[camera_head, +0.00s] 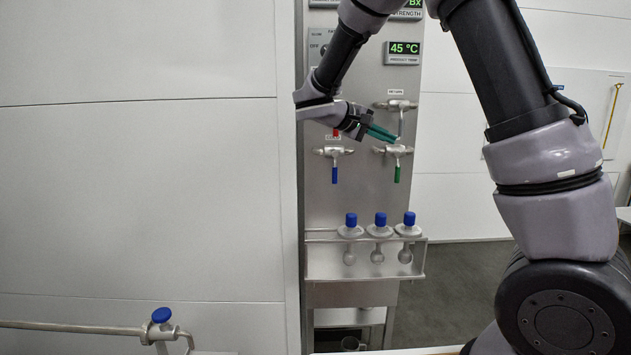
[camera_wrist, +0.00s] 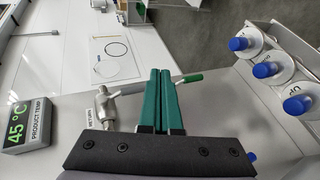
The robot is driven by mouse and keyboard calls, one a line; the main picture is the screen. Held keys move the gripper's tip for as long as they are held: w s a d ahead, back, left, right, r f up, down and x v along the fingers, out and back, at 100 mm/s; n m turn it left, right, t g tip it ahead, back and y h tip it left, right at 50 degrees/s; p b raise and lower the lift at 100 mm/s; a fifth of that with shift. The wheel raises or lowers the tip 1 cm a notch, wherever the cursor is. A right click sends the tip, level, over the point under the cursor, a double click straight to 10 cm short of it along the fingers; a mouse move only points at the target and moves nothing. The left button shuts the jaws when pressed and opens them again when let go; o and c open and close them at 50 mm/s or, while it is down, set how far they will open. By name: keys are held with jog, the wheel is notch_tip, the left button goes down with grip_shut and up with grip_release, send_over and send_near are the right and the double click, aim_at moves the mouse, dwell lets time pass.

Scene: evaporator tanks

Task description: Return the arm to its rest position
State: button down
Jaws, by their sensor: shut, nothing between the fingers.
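My arm reaches in from the right and bends down in front of a steel panel (camera_head: 365,195). My gripper (camera_head: 397,139), with green fingers, is shut and empty, pointing right near the valves on the panel. In the wrist view the two green fingers (camera_wrist: 163,72) lie side by side with nothing held. A valve with a green handle (camera_head: 397,174) hangs just below the fingertips; in the wrist view its handle (camera_wrist: 189,78) shows just beyond them. I cannot tell whether the fingers touch it. A valve with a blue handle (camera_head: 334,175) is to the left.
A rack (camera_head: 365,277) on the panel holds several blue-capped flasks below the gripper. A 45 °C display (camera_head: 402,53) is above. A pipe valve with a blue knob (camera_head: 161,315) is at lower left. The white wall (camera_head: 140,170) at left is clear.

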jog(key=s+d+m+g+y, duration=0.35)
jog(key=s+d+y, duration=0.4)
jog(key=s, duration=0.55)
jog(key=s+a+r+m+t+y, duration=0.2)
jog(key=s+y, duration=0.1)
jog(key=s, duration=0.3)
jog(key=s+a+r+m+t+y, duration=0.2)
jog(key=s+r+t+y, duration=0.1)
jog(key=s, duration=0.4)
jog(key=shift+s+r+m+y, duration=0.2)
jog(key=shift+m+y, duration=0.15)
jog(key=shift+y, duration=0.1)
jog(key=shift+a+t, duration=0.1)
jog(key=shift+t, duration=0.15)
